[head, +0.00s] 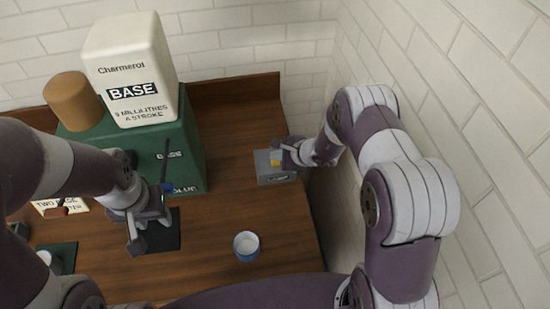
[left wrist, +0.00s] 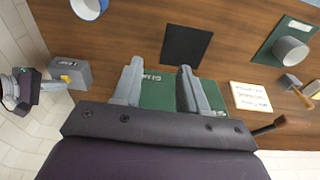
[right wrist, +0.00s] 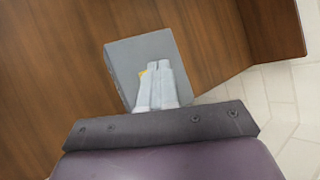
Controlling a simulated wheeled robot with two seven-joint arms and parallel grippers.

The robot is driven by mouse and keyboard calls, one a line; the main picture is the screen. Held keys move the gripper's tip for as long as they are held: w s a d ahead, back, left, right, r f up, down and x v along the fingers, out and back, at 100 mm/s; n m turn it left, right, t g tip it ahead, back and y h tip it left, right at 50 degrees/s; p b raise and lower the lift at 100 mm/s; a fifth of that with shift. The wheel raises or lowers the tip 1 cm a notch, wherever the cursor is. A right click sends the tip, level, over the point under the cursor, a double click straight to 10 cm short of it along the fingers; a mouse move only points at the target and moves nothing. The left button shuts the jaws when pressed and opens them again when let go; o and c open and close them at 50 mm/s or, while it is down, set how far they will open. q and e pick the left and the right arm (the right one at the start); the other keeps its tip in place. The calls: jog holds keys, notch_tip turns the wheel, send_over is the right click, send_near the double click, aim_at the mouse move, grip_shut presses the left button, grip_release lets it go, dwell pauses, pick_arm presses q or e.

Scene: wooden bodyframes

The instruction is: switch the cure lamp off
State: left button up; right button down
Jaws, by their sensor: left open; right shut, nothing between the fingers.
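The cure lamp's switch box is a small grey box (head: 265,178) with a label on its front, at the right end of the wooden bench. It also shows in the left wrist view (left wrist: 78,66) and the right wrist view (right wrist: 128,55). A yellow switch piece (head: 275,162) is on the box, partly hidden by my gripper. My right gripper (head: 283,157) is shut and empty, its fingertips at the box beside the yellow piece; I cannot tell if they touch. My left gripper (head: 151,217) is open and empty above the bench, near a dark square mat (left wrist: 187,46).
A green dispenser block (head: 190,150) with a white BASE bottle (head: 130,60) stands at the back left. A blue-rimmed white cup (head: 246,246) stands on the bench front. A tiled wall (head: 470,90) is close on the right. Bench between block and box is clear.

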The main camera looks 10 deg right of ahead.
aim_at(278, 162)
jog(key=shift+r, duration=0.1)
jog(key=shift+r+p, duration=1.4)
jog(key=shift+r, duration=1.55)
